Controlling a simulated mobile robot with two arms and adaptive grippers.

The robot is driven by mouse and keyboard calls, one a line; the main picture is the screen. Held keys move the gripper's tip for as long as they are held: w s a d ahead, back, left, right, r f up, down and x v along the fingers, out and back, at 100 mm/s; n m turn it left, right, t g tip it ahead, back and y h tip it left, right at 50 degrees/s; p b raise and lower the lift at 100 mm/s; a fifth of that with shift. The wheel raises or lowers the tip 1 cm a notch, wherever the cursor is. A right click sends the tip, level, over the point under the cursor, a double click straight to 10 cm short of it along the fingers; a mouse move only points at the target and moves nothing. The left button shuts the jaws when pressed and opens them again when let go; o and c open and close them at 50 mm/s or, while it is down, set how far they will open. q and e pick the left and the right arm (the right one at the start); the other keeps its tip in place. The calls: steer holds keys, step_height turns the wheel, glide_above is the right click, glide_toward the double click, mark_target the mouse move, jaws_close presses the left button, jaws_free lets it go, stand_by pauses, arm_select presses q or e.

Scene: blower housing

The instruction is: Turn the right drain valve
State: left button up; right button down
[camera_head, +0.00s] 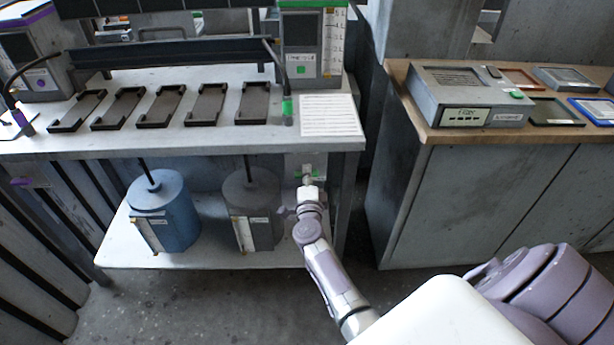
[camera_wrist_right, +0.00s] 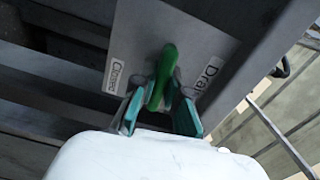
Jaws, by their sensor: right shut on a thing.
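The right drain valve has a green handle (camera_wrist_right: 160,80) on a grey plate (camera_wrist_right: 140,42) with the labels "Closed" and "Drain" in the right wrist view. In the head view the valve (camera_head: 307,171) is small, below the bench top near its right leg. My right gripper (camera_wrist_right: 160,112) has its teal fingers on both sides of the green handle and is shut on it. In the head view my right gripper (camera_head: 308,184) reaches up to the valve and hides part of it. My left gripper is not in view.
A blue canister (camera_head: 160,215) and a dark grey canister (camera_head: 252,210) stand on the lower shelf (camera_head: 190,258), left of my right arm. The bench top (camera_head: 230,142) overhangs the valve. A wooden-topped cabinet (camera_head: 450,190) stands to the right, with open floor between.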

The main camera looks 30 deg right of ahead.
steer(key=shift+f+m, duration=0.1)
steer(key=shift+m, duration=0.6)
steer(key=c, duration=1.2)
jaws_free()
steer(key=shift+s, duration=0.1)
steer(key=v, duration=0.7)
steer(key=shift+s+a, duration=0.15)
